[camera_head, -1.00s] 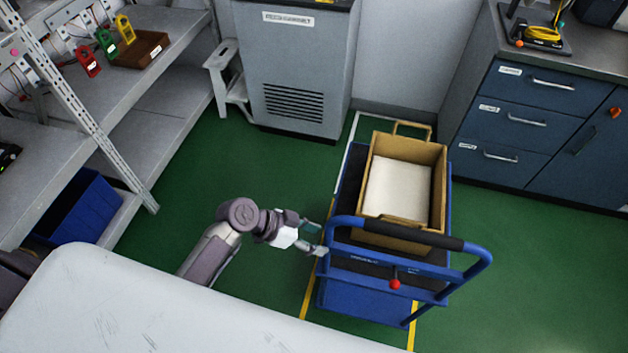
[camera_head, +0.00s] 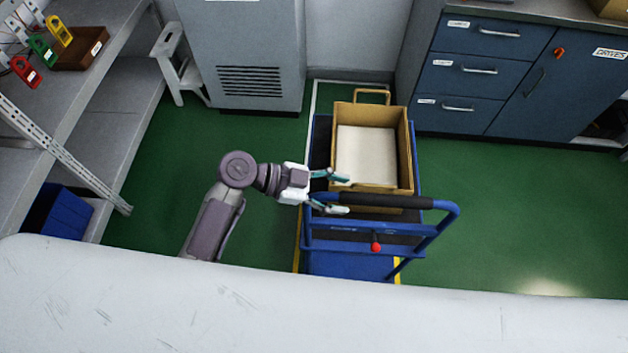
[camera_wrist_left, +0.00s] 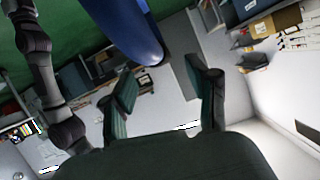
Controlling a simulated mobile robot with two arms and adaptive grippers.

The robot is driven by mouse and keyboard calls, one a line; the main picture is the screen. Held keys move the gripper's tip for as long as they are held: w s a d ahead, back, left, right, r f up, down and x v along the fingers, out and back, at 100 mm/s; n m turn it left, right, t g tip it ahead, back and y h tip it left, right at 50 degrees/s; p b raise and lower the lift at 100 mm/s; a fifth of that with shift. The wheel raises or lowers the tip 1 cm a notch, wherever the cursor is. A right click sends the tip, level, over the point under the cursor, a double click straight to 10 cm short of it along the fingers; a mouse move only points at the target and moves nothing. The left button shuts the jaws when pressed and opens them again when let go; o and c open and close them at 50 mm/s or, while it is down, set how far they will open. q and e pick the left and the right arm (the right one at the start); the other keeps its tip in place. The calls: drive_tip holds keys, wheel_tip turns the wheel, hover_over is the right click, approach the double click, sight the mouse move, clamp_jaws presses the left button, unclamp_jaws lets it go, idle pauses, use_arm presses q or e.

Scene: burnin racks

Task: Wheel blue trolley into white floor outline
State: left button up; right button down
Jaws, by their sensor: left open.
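The blue trolley (camera_head: 350,264) stands on the green floor with its push handle (camera_head: 385,201) toward me. The handle has a black grip and blue tube ends. A tan open box with a pale bottom (camera_head: 404,150) rides on it. The white floor outline (camera_head: 312,95) shows along the trolley's far left side and behind it; the rest is hidden. My left gripper (camera_head: 337,192) is open at the handle's left end, one finger on each side in the picture. In the left wrist view a blue tube (camera_wrist_left: 125,30) lies near the open fingers; contact is unclear. My right gripper is not in view.
Yellow floor lines (camera_head: 296,252) run beside the trolley's near end. A grey cabinet (camera_head: 245,50) and white step stool (camera_head: 180,70) stand behind left, blue drawers (camera_head: 470,80) behind right. A shelf rack (camera_head: 110,120) is at left. Green floor is free at right.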

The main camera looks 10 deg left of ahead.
sight(352, 195)
use_arm(q)
drive_tip(key=p+x, duration=0.1)
drive_tip(key=x, duration=0.4)
drive_tip(key=shift+d+f, duration=0.25)
drive_tip(key=shift+d, duration=0.1)
drive_tip(key=shift+c, duration=0.2)
clamp_jaws()
drive_tip(key=shift+w, duration=0.15)
